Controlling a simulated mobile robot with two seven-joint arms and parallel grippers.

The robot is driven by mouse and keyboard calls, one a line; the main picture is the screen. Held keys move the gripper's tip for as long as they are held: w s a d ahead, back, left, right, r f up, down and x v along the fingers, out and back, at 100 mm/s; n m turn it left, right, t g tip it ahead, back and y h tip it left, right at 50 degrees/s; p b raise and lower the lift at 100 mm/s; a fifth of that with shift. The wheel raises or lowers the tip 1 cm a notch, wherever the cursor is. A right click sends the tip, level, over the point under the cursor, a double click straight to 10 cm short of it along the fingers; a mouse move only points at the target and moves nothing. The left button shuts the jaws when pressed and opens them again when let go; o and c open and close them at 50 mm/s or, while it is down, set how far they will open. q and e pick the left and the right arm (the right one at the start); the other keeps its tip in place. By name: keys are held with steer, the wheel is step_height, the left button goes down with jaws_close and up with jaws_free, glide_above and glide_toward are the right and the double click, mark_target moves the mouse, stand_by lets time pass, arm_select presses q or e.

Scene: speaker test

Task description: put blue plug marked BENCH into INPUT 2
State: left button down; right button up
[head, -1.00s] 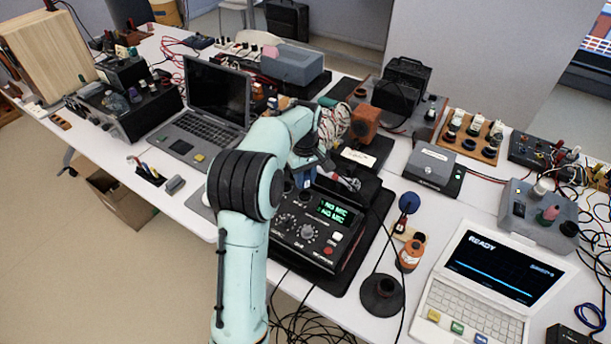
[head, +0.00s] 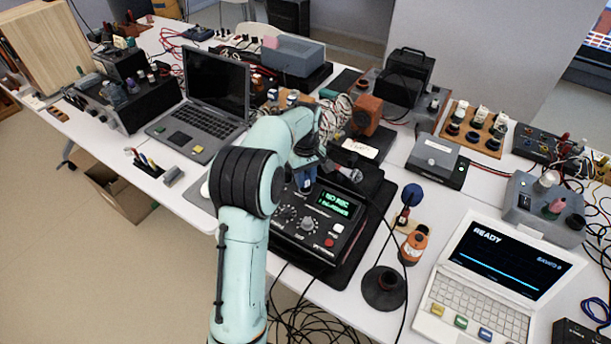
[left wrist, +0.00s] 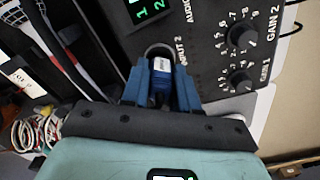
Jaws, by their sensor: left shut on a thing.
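My left gripper (head: 306,186) is over the left part of the black recorder (head: 318,232), near its green screen (head: 337,203). In the left wrist view, its two blue fingers (left wrist: 161,92) are shut on a blue plug (left wrist: 162,76) with a white band. The plug's far end is at the round socket (left wrist: 157,49) beside the INPUT 2 lettering, lined up with it. The fingers hide the contact, so I cannot tell how deep it sits. The green screen also shows in the left wrist view (left wrist: 150,8). My right gripper is not in view.
A silver microphone (head: 346,173) lies behind the recorder. A blue-topped stand (head: 411,196), an orange bottle (head: 413,246) and a black round base (head: 384,290) are at its right. A white laptop (head: 490,275) is further right. Loose cables hang at the front.

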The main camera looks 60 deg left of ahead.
mark_target(305, 173)
arm_select(q)
steer(key=shift+f, duration=0.25)
stand_by(0.3)
steer(key=c, duration=0.8)
jaws_free()
steer(key=shift+r, duration=0.15)
step_height(305, 173, up, 13)
steer(key=shift+r+p, duration=0.1)
steer(key=shift+p, duration=1.1)
